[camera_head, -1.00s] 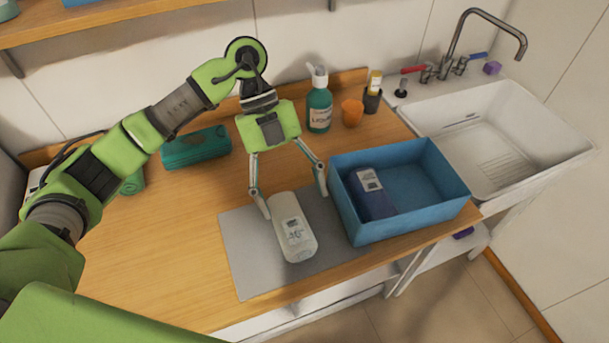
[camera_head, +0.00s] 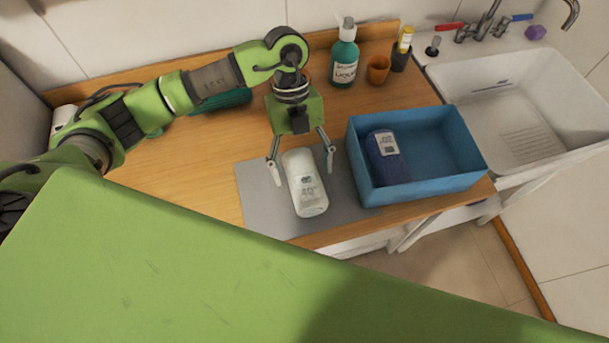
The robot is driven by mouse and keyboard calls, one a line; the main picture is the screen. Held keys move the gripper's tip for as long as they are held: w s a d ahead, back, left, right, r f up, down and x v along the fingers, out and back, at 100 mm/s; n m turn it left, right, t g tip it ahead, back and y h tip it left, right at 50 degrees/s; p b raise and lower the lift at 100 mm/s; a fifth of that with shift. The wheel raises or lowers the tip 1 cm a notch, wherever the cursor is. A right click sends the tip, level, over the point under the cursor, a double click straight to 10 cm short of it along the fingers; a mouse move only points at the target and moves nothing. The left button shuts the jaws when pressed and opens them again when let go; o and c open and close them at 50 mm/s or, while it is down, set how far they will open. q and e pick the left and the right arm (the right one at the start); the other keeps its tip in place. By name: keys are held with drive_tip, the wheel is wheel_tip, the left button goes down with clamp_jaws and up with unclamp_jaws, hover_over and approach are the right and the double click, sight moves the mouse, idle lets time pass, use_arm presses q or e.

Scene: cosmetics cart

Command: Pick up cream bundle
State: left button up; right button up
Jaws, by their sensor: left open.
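A white bottle with a printed label (camera_head: 306,188), the likely cream, lies on a grey mat (camera_head: 262,212) on the wooden counter. My left gripper (camera_head: 304,172) is open, with its two fingers on either side of the bottle's upper end. I cannot tell whether the fingers touch it. A dark blue bottle (camera_head: 383,150) with a pale label lies in a blue open box (camera_head: 442,180) right of the white bottle. My right gripper is not in view.
A teal pump bottle (camera_head: 344,60), an orange cup (camera_head: 378,70) and a dark holder with a yellow-labelled tube (camera_head: 401,52) stand at the back. A teal case (camera_head: 222,101) is partly hidden behind my arm. A white sink (camera_head: 515,110) is at right.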

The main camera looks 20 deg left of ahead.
sight(303, 171)
use_arm(q)
drive_tip(key=p+x, duration=0.1)
drive_tip(key=x, duration=0.2)
drive_tip(key=shift+f, duration=0.3)
drive_tip(key=c, duration=1.5)
drive_tip(key=shift+o, duration=0.2)
drive_tip(key=shift+r, duration=0.1)
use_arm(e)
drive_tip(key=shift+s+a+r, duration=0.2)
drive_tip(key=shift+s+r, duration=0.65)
use_arm(q)
drive_tip(key=shift+r, duration=0.1)
